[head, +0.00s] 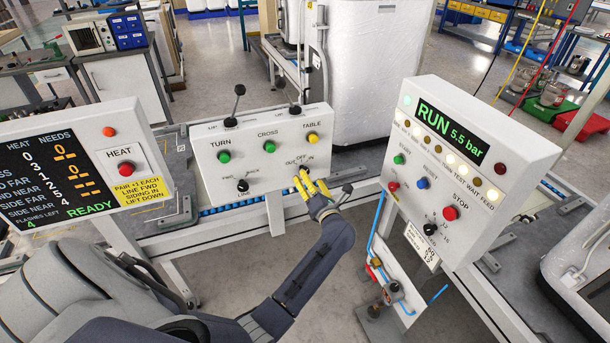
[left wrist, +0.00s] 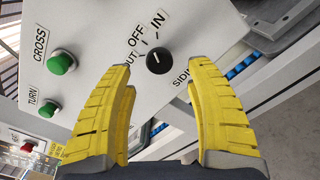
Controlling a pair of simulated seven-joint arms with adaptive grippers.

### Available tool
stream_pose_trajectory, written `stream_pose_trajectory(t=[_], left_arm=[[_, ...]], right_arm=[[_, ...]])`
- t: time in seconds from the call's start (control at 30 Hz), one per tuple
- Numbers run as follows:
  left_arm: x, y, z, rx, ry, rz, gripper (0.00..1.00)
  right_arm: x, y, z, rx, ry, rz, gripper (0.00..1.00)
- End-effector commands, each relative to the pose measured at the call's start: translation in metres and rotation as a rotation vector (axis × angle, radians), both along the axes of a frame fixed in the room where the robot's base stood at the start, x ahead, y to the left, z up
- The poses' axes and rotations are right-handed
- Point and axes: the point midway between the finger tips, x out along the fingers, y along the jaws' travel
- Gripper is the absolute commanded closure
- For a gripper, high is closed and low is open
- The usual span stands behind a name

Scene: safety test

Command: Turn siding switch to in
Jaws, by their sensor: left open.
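The siding switch is a round black knob (left wrist: 158,60) on the white control panel (head: 215,180), with OUT, OFF and IN printed around it. In the left wrist view, a small pale mark shows on the knob, but I cannot tell surely which word it points at. In the head view, the knob is mostly hidden by my yellow fingers, below the OUT, OFF and IN words. My left gripper (head: 311,187) is open in front of it. In the left wrist view, the two fingers of the left gripper (left wrist: 166,78) stand apart, with the knob beyond their tips and between them.
The panel also carries green TURN (head: 224,157) and CROSS (head: 269,147) buttons, a yellow TABLE button (head: 313,138) and a black LINE knob (head: 243,186). A RUN console (head: 470,170) stands right, a HEAT display (head: 70,170) left.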

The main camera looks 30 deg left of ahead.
Motion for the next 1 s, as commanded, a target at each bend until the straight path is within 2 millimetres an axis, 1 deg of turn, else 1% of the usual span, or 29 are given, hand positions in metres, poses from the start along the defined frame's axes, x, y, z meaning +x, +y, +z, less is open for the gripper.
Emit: stream_pose_trajectory(t=[0.03, 0.2, 0.43, 0.6, 0.93, 1.0], left_arm=[[-0.006, -0.008, -0.001, -0.003, 0.001, -0.001, 0.44], [-0.022, -0.030, -0.001, -0.003, 0.001, 0.000, 0.44], [-0.037, -0.048, -0.001, -0.002, 0.001, 0.001, 0.44], [-0.041, -0.053, -0.001, -0.001, 0.002, 0.001, 0.44], [-0.042, -0.054, -0.001, -0.001, 0.002, 0.001, 0.44], [-0.044, -0.055, -0.004, 0.000, 0.007, -0.001, 0.44]], right_arm=[[0.000, 0.000, 0.000, 0.000, 0.000, 0.000, 1.00], [0.000, 0.000, 0.000, 0.000, 0.000, 0.000, 1.00], [0.000, 0.000, 0.000, 0.000, 0.000, 0.000, 1.00], [0.000, 0.000, 0.000, 0.000, 0.000, 0.000, 1.00], [0.000, 0.001, 0.000, 0.000, 0.000, 0.000, 1.00], [0.000, 0.001, 0.000, 0.001, 0.000, 0.000, 1.00]])
